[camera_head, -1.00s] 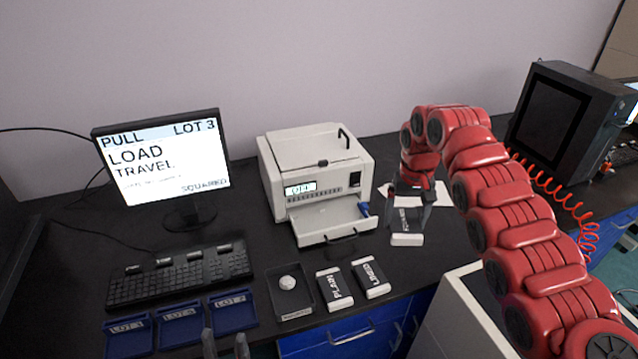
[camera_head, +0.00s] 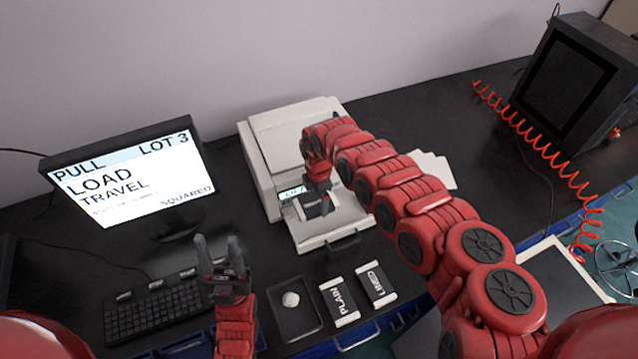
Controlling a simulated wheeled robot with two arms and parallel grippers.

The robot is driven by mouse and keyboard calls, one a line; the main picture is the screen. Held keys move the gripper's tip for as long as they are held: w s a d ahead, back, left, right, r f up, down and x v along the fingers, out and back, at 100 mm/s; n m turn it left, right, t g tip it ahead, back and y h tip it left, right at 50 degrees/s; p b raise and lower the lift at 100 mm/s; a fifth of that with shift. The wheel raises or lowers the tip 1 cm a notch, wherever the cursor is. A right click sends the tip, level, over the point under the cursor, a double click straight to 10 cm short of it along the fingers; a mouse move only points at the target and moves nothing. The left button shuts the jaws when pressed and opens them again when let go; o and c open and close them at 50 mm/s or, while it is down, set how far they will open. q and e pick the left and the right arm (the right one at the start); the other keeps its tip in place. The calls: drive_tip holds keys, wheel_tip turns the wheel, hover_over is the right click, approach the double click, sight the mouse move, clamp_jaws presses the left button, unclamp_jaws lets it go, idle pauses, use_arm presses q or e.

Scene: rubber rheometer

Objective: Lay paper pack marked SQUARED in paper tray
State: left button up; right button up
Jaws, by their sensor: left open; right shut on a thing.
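The printer-like machine (camera_head: 262,140) stands behind the middle of the bench, with its pale paper tray (camera_head: 345,226) pulled out at the front. My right gripper (camera_head: 319,206) is shut on a small dark-and-white pack (camera_head: 313,211), held over the left part of the tray. The arm and gripper hide part of the pack, its label cannot be read here, and I cannot tell whether it touches the tray. My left gripper (camera_head: 220,252) is open and empty, above the bench by the keyboard.
Packs marked PLAIN (camera_head: 339,301) and LINED (camera_head: 374,284) lie in front of the tray. A dark dish (camera_head: 284,327) with a pale lump is left of them. The monitor (camera_head: 130,185) reads SQUARED. White sheets (camera_head: 436,168) lie right of the machine.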

drive_tip(key=shift+f, duration=0.3)
drive_tip(key=shift+s+f+b, duration=0.2)
drive_tip(key=shift+f+b, duration=0.4)
drive_tip(key=shift+b, duration=0.15)
wheel_tip(320, 180, down, 6)
drive_tip(key=b, duration=0.4)
drive_tip(key=shift+f+b, duration=0.25)
drive_tip(key=shift+b, duration=0.15)
drive_tip(key=o, duration=1.2)
drive_tip(key=shift+o, duration=0.2)
drive_tip(key=shift+r, duration=0.1)
